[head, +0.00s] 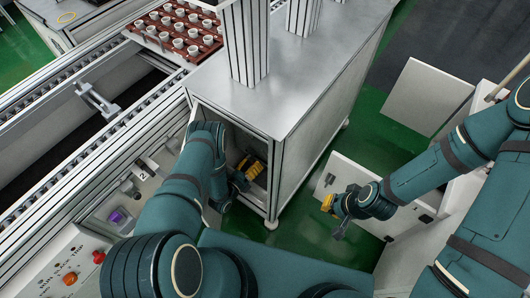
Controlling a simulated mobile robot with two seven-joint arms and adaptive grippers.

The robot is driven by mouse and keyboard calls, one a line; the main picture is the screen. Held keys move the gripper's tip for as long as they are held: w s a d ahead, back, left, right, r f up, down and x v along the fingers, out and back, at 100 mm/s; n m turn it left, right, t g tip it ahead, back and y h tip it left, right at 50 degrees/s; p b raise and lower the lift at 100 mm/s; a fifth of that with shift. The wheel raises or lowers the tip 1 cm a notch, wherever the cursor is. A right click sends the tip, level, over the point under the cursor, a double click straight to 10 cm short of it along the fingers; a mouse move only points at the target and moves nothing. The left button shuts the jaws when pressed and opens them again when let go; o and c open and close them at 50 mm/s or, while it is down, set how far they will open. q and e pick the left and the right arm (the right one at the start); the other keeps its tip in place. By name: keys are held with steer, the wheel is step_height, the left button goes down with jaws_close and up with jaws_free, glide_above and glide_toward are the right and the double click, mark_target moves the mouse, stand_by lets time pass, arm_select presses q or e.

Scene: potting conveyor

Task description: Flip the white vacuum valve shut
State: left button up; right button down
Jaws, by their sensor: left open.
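I cannot make out the white vacuum valve for certain in the head view. A panel (160,190) on the conveyor's side carries small dark and grey fittings (130,188) near a mark that looks like "2"; they are too small to tell apart. My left gripper (246,172), with yellow parts, is open at the mouth of the open cabinet (268,127). My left arm hides part of the panel and the cabinet's opening. My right gripper (336,216) hangs over the floor at the right, clear of the cabinet; its fingers are too small to judge.
A red-brown tray (146,39) with several white cups stands at the conveyor's far end. A purple knob (117,217) and a control box (62,262) with red buttons lie at the lower left. White boxes (428,97) stand at the right. Green floor (367,125) is free between.

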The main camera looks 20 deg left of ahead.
mark_target(263, 154)
arm_select(q)
steer(key=b+x, duration=0.1)
steer(key=x, duration=0.6)
steer(key=shift+b, duration=0.3)
jaws_close()
